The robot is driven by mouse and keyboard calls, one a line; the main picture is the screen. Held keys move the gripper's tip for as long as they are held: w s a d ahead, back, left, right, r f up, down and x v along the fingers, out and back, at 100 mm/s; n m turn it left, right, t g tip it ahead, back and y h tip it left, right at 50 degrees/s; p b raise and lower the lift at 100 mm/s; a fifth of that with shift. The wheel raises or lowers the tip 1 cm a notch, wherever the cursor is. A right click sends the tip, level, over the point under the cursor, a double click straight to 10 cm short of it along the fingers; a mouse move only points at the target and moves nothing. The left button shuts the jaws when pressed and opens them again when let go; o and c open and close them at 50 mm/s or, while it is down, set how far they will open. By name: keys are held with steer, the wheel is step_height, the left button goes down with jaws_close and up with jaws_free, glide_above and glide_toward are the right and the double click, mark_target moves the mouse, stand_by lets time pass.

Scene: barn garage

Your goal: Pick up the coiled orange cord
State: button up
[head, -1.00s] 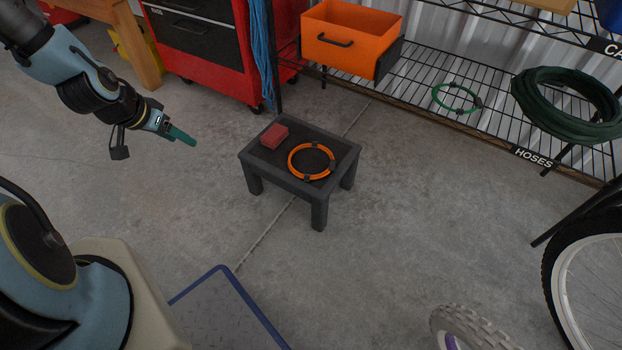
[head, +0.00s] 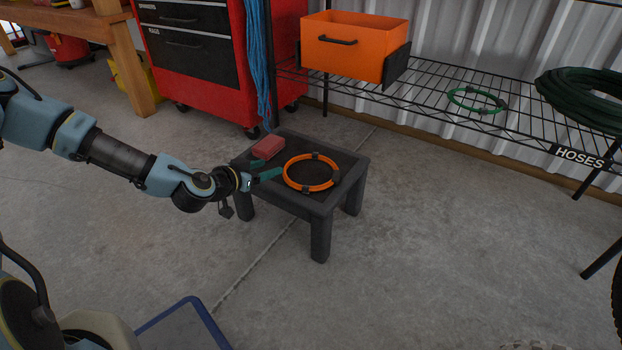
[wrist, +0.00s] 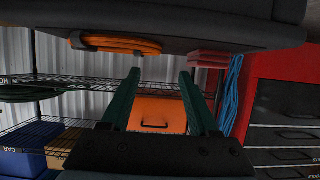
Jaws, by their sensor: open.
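The coiled orange cord (head: 312,172) lies flat on the small dark stool (head: 325,204), with dark bands around the coil. In the wrist view the cord (wrist: 122,44) shows at the upper left, on the stool top, which looks upside down there. My gripper (head: 268,168) is at the left edge of the stool, just left of the cord and apart from it. In the wrist view its two green fingers (wrist: 160,74) are spread with nothing between them.
A red block (head: 268,148) lies on the stool behind my gripper. Behind stand a red tool chest (head: 210,95) and a wire shelf (head: 430,98) with an orange bin (head: 345,55) and a green ring (head: 477,100). The floor right of the stool is clear.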

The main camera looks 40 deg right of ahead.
mark_target(286, 164)
steer(key=b+x, duration=0.1)
steer(key=x, duration=0.2)
steer(key=shift+f, duration=0.15)
steer(key=b+x, duration=0.2)
steer(key=x, duration=0.1)
steer(key=b+x, duration=0.1)
steer(key=shift+s+d+f, duration=0.25)
steer(key=shift+d+f, duration=0.1)
steer(key=shift+f, duration=0.05)
steer(key=shift+w+d, duration=0.15)
steer(key=shift+d, duration=0.15)
jaws_close()
